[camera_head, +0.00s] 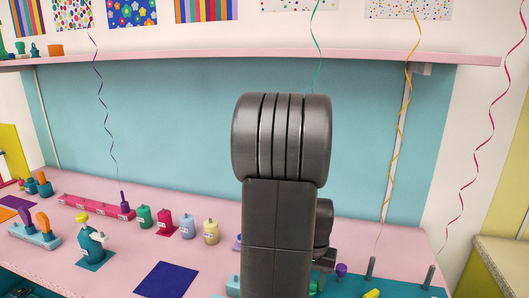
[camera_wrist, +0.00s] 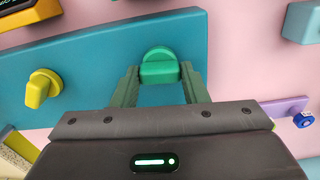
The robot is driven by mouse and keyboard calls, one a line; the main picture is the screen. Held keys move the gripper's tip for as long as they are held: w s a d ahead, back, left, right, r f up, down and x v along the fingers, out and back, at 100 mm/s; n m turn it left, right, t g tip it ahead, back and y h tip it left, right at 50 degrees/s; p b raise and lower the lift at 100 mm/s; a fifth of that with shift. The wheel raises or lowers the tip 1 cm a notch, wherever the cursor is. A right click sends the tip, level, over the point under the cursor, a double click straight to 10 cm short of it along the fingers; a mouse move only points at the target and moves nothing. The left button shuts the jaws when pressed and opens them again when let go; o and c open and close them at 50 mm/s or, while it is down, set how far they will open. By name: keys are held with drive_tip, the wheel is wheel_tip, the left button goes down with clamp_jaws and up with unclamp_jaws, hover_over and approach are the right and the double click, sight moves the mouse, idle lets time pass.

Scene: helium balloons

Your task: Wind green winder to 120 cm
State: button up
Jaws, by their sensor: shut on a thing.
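The green winder (camera_wrist: 159,66) is a rounded green knob on a long teal board (camera_wrist: 100,62) in the wrist view. My gripper (camera_wrist: 160,74) has one finger on each side of its knob and is shut on it. In the head view my arm hides most of the winder and the gripper. A curly green ribbon (camera_head: 317,45) hangs from above and passes behind my arm. I see no length reading for it.
A yellow knob (camera_wrist: 41,88) sits on the same board, left of my gripper in the wrist view. A yellow ribbon (camera_head: 399,130) and a red ribbon (camera_head: 491,110) hang at the right. Several small coloured bottles (camera_head: 187,226) stand left of my arm.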

drive_tip(key=o, duration=1.3)
drive_tip(key=shift+n, duration=0.3)
drive_tip(key=shift+r, duration=0.15)
wheel_tip(320, 180, up, 7)
drive_tip(key=p, duration=0.5)
drive_tip(key=shift+p, duration=0.35)
drive_tip(key=shift+f, duration=0.25)
wheel_tip(320, 180, down, 7)
drive_tip(key=b, duration=0.6)
drive_tip(key=m, duration=0.3)
drive_tip(key=shift+r+m, duration=0.1)
drive_tip(key=shift+m, duration=2.4)
